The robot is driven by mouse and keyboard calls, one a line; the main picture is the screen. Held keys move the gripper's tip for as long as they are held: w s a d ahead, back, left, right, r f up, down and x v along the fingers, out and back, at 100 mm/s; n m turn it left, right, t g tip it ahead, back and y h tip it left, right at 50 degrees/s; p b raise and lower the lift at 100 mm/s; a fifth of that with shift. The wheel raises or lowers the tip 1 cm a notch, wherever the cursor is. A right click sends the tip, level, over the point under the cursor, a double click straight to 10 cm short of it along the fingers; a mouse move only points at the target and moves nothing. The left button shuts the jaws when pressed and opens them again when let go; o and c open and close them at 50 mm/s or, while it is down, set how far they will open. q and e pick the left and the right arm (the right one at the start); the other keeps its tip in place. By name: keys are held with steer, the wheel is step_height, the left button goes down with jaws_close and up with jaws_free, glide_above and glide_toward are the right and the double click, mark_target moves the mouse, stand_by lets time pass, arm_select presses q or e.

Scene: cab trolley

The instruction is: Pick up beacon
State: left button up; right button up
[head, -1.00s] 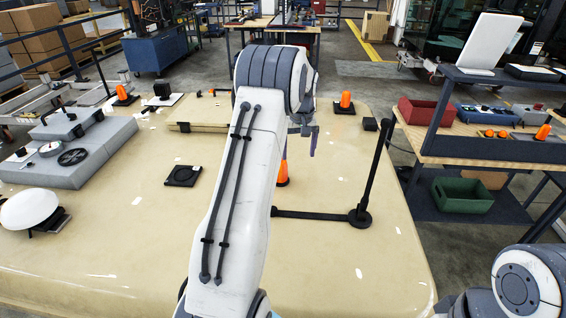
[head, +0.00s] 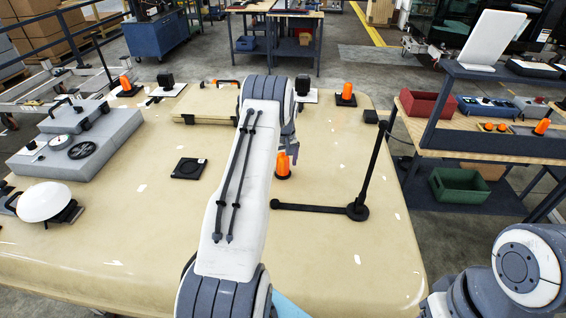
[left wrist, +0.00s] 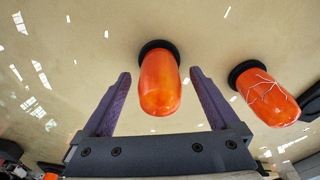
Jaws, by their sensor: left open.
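An orange beacon (head: 283,164) on a dark round base stands on the beige surface (head: 330,240), just below my left gripper (head: 287,138) in the head view. In the left wrist view my left gripper (left wrist: 158,100) is open and empty. An orange beacon (left wrist: 160,82) on a black base shows between its two purple fingers, with gaps on both sides. A second orange beacon (left wrist: 267,95) with crack-like lines on its dome stands to the right of the fingers. More beacons stand at the back right (head: 346,94) and back left (head: 127,85). My right gripper is out of view.
A black L-shaped pole (head: 358,211) lies and rises right of the near beacon. A black square pad (head: 188,168), a grey box (head: 75,145) and a white dome (head: 45,201) are on the left. The front surface is clear.

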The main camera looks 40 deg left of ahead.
arm_select(q)
steer(key=shift+f, duration=0.25)
steer(key=c, duration=1.4)
steer(key=shift+w, duration=0.1)
jaws_close()
steer(key=shift+r, duration=0.15)
